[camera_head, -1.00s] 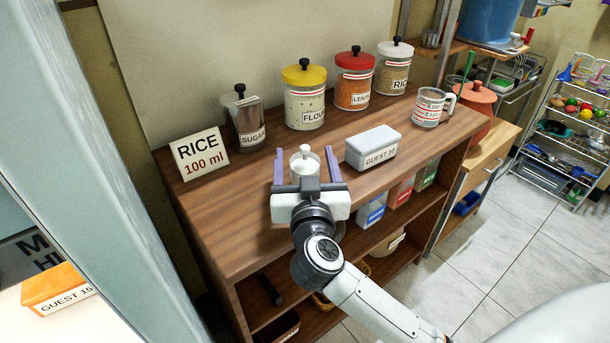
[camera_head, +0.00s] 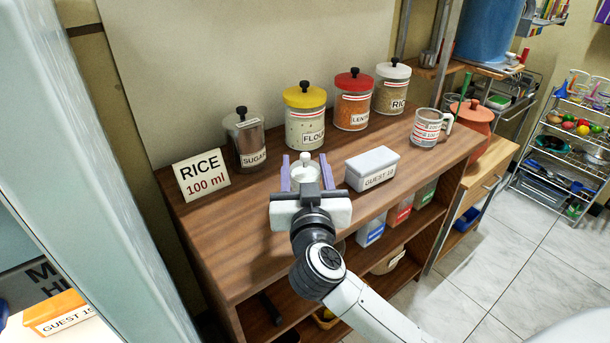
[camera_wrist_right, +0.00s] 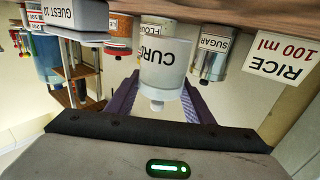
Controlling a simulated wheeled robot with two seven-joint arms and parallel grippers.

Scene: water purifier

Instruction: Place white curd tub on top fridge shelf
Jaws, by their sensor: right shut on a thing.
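The white curd tub (camera_head: 305,174), with a small knob on its lid, stands on the wooden shelf unit's top (camera_head: 240,240). In the right wrist view the tub (camera_wrist_right: 164,65) appears upside down, with part of its "CURD" label showing. My right gripper (camera_head: 306,171) has its two purple fingers closed on either side of the tub and grips it. The gripper body hides the tub's near lower side in the head view. My left gripper is not in view. No top fridge shelf can be made out.
A grey "GUEST 10" box (camera_head: 372,167) stands just right of the tub. A pale upright panel (camera_head: 75,150) and an orange box (camera_head: 58,312) are at left.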

